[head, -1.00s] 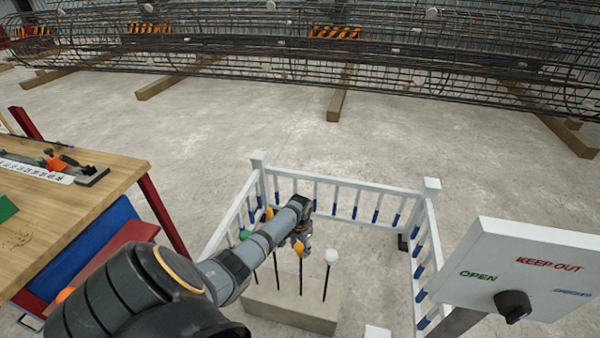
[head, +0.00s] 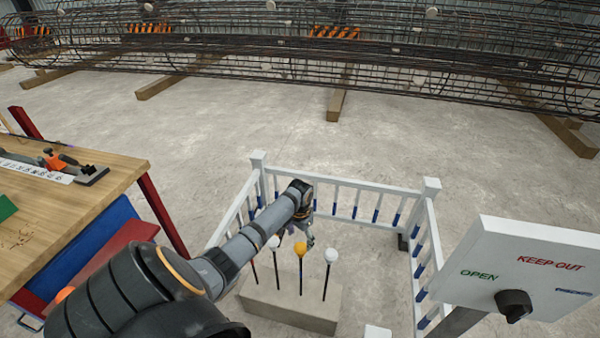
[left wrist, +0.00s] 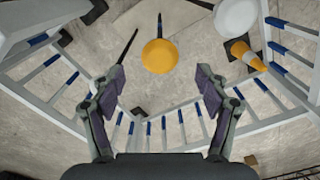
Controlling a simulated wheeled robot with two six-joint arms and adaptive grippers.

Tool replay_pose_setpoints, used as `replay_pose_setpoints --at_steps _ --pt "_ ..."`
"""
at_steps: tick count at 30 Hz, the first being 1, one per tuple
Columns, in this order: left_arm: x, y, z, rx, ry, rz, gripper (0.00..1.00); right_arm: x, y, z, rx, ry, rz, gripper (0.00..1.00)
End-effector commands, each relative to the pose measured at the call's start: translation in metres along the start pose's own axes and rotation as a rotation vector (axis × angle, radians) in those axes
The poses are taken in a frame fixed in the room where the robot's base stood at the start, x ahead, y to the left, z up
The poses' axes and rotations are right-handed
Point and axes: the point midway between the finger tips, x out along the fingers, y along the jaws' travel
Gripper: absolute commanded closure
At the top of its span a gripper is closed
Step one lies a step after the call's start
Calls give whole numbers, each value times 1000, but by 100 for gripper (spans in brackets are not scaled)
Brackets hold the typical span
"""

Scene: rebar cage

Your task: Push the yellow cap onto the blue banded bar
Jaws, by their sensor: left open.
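A round yellow cap (head: 300,249) is at the top of a dark upright bar (head: 301,280); how far it is pushed on, I cannot tell. No blue band shows on this bar. My left gripper (head: 308,240) is just behind and right of the cap in the head view. In the left wrist view, the gripper (left wrist: 159,92) is open and empty. The yellow cap (left wrist: 160,56) lies beyond its fingertips, roughly centred between them and apart from both. My right gripper is not in view.
White balls top neighbouring bars left (head: 273,242) and right (head: 331,255). The bars stand in a concrete block (head: 265,305), inside a white railing (head: 360,186). A sign panel (head: 530,265) stands at right, a workbench (head: 110,180) at left.

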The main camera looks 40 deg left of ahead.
Motion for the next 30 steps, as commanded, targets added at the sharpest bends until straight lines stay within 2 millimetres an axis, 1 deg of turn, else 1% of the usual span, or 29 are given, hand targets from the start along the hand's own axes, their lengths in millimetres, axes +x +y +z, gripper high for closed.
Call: replay_pose_setpoints --at_steps 1,3,6,9,14,30 --pt "-13 -1 -1 0 3 -3 25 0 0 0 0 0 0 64" --pt "-28 -1 0 1 3 -2 25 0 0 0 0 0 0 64" --pt "-44 -1 0 -1 1 -1 25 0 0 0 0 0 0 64" --pt "-54 0 0 0 0 0 25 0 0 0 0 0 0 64" --pt "-59 0 0 -1 -1 0 25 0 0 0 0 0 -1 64" --pt "-58 0 0 -1 -1 1 25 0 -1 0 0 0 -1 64"
